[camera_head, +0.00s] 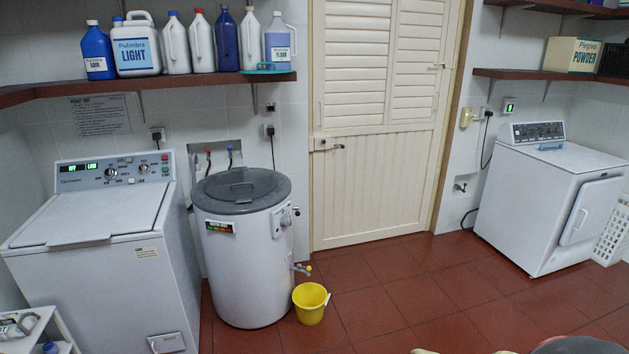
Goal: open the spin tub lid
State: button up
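The spin tub (243,270) is a white upright cylinder standing on the floor left of the door. Its round dark grey lid (265,186) covers the top and looks shut. A raised grey handle or flap lies across the lid's middle. A small control panel with a knob sits on the tub's right side, and a tap with a yellow handle sticks out low on the right. My gripper is not in view.
A white washing machine (88,225) stands close on the tub's left. A yellow bucket (310,306) is under the tap. A shelf of bottles (180,80) hangs above. A white dryer (530,210) stands at right. The red tiled floor (400,290) is open ahead.

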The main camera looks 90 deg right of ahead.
aim_at(233, 186)
jog(key=z, duration=2.25)
jog(key=i+z, duration=0.1)
jog(key=z, duration=0.2)
jog(key=i+j+u, duration=0.15)
jog(key=i, duration=0.8)
jog(key=i+u, duration=0.2)
jog(key=i, duration=0.75)
jog(key=i+l+u, duration=0.15)
jog(key=i, duration=0.85)
